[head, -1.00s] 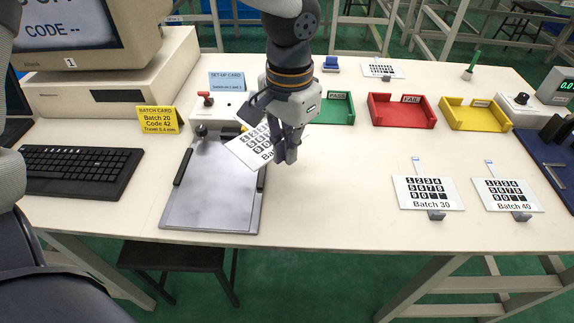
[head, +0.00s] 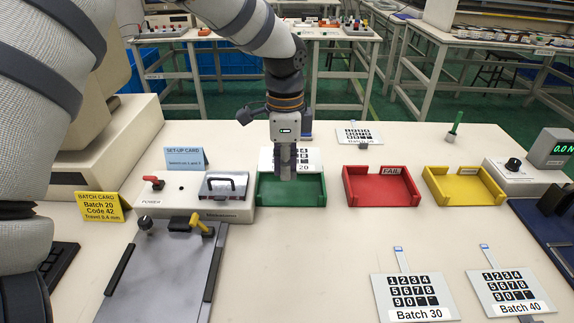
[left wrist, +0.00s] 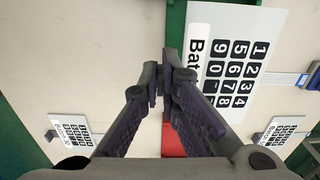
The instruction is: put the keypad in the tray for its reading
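My left gripper (head: 285,170) is shut on a white keypad (head: 313,160) with black keys and a label ending in 20. It holds the keypad by its label edge, over or just behind the green tray (head: 313,190); the exact height is hard to tell. In the left wrist view, the shut fingertips (left wrist: 168,75) meet at the label edge of the keypad (left wrist: 245,70), with the green tray (left wrist: 174,25) partly behind. The red FAIL tray (head: 382,200) and a yellow tray (head: 470,196) stand to the right. The green tray's label is hidden. My right gripper is not in view.
Keypads labelled Batch 30 (head: 416,298) and Batch 40 (head: 510,292) lie at the front right. Another keypad (head: 359,136) lies at the back. A white power box (head: 180,197) and grey fixture plate (head: 160,275) are left. The table centre is clear.

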